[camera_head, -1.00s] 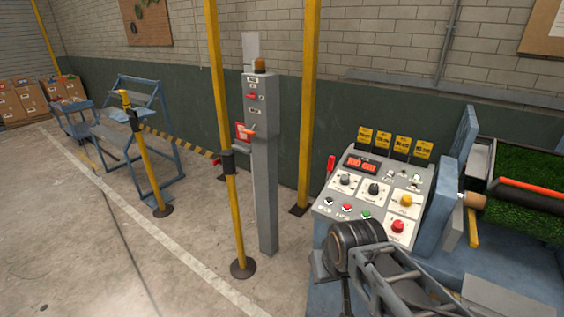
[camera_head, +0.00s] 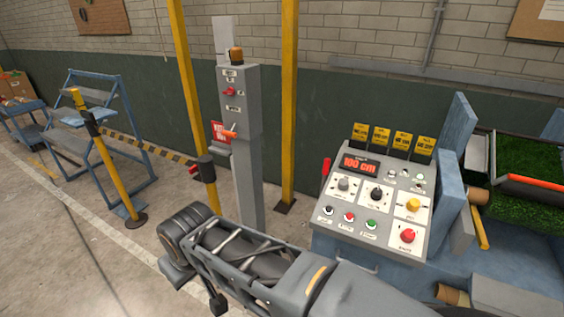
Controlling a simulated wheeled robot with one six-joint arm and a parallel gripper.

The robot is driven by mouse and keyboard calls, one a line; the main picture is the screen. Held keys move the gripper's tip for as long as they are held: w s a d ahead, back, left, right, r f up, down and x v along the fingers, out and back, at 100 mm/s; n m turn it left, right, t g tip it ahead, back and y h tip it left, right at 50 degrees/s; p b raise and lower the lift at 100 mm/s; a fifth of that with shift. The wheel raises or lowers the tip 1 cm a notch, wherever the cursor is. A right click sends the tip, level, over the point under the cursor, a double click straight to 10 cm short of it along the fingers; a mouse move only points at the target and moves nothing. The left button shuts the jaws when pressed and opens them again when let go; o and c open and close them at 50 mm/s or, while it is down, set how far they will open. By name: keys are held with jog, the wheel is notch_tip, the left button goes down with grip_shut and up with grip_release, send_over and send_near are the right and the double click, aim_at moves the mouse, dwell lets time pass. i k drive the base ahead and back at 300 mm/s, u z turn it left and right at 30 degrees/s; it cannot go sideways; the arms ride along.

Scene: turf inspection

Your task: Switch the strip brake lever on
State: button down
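A red lever handle (camera_head: 326,167) stands upright at the left side of the grey control console (camera_head: 376,196). The labels are too small to read, so I cannot tell which one is the strip brake lever. My arm crosses the bottom of the view, in front of the post and console. My gripper's fingers do not show. No part of my arm visibly touches a lever.
The console has a red "100 cm" display (camera_head: 359,164), knobs and coloured buttons. A yellow barrier post (camera_head: 111,165) with striped tape (camera_head: 150,148) stands left, before a blue stepped rack (camera_head: 97,125). A green turf machine (camera_head: 530,200) is right. Open floor lies at lower left.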

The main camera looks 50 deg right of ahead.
aim_at(327, 161)
jog(key=i, duration=1.05)
jog(key=z, duration=1.05)
jog(key=i, duration=0.95)
jog(key=z, duration=1)
